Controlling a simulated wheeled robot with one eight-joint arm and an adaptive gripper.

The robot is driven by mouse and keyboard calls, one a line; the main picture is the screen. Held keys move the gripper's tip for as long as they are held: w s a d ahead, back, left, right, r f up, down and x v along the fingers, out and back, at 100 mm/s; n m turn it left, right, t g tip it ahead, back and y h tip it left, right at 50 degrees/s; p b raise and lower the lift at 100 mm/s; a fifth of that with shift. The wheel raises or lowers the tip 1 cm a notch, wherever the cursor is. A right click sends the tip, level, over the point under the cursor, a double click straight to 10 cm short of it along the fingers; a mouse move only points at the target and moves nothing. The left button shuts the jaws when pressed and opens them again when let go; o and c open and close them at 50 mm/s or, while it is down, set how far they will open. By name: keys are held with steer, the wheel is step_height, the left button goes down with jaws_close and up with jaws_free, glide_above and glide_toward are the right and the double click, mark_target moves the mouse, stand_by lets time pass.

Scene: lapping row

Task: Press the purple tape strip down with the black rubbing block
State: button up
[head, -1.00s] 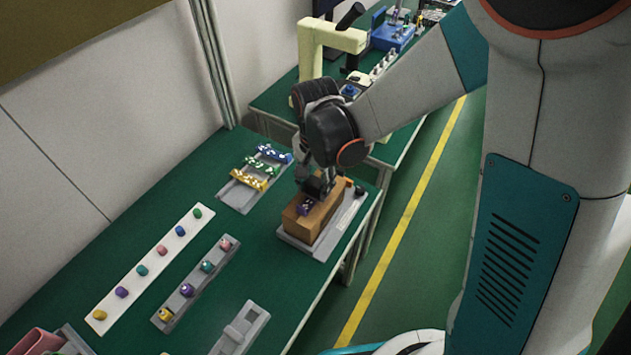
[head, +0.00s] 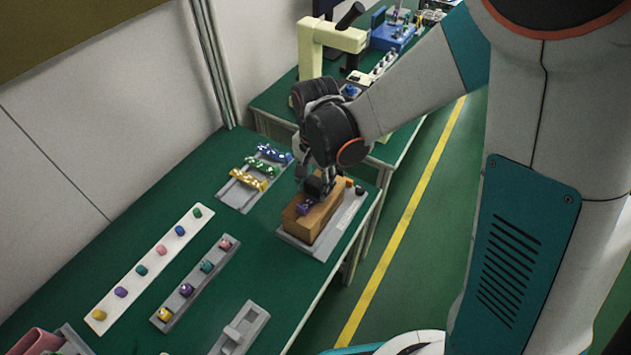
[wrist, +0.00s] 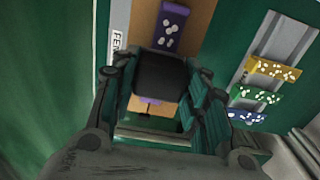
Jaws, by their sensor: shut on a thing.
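The purple tape strip (head: 304,208) with pale spots lies on top of a tan wooden block (head: 322,221). It also shows in the wrist view (wrist: 171,28), running towards the black rubbing block (wrist: 161,76), with more purple showing at its other side. My gripper (wrist: 160,90) is shut on the black rubbing block, which covers the middle of the strip in the wrist view. In the head view my gripper (head: 318,182) is over the tan block, at the far end of the visible strip. Whether the rubbing block touches the strip is hard to tell.
The tan block sits on a grey base (head: 307,246) near the table's right edge. A grey tray (head: 236,200) with yellow, green and blue strips lies to its left. A white strip (head: 155,263) and a grey rack (head: 193,292) with coloured pieces lie nearer. Bare green table separates them.

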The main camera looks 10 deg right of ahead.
stand_by(0.3)
steer(key=shift+r+p, duration=2.45)
steer(key=shift+r, duration=1.05)
